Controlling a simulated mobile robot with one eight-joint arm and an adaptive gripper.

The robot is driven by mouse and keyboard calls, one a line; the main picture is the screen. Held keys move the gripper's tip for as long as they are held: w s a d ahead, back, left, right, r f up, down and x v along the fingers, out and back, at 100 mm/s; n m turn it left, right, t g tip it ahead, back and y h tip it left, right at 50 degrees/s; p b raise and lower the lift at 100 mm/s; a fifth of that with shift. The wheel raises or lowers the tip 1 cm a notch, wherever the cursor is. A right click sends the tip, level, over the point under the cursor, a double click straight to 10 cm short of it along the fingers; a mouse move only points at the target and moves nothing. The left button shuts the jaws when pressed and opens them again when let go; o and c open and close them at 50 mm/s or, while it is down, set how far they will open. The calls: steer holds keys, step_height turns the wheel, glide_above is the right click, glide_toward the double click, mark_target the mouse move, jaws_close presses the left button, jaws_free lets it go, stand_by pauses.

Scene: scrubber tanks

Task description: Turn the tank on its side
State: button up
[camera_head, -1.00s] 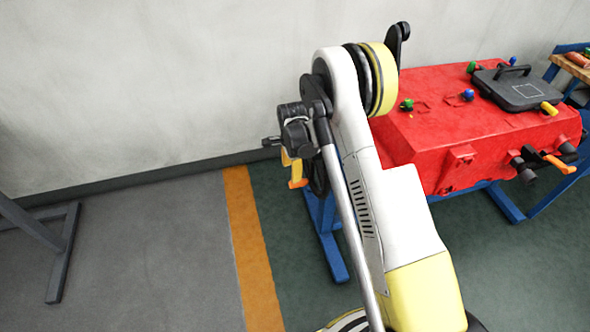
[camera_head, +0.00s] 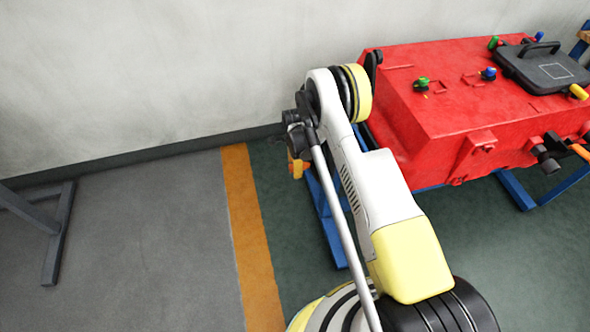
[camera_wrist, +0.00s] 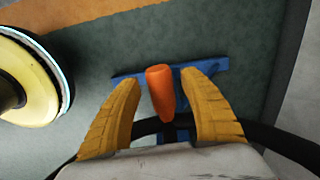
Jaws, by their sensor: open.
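The red tank (camera_head: 440,110) rests on a blue stand at the right of the head view, with a black lid (camera_head: 540,65) and small coloured valve knobs on top. An orange-tipped handle (camera_head: 580,151) sticks out of its front right. In the wrist view, my gripper (camera_wrist: 160,76) is open, its two yellow fingers spread on either side of an orange handle (camera_wrist: 160,92). Gaps show between the handle and both fingers. In the head view my gripper (camera_head: 297,166) is left of the tank, mostly hidden behind my arm.
The blue stand's leg (camera_head: 328,220) reaches the green floor beneath the tank. A grey wall (camera_head: 180,70) runs close behind. A grey metal stand (camera_head: 57,235) is at the left. Grey floor (camera_head: 150,240) left of the orange stripe (camera_head: 252,240) is clear.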

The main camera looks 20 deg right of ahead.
steer(key=shift+f, duration=0.15)
steer(key=shift+c, duration=0.6)
jaws_close()
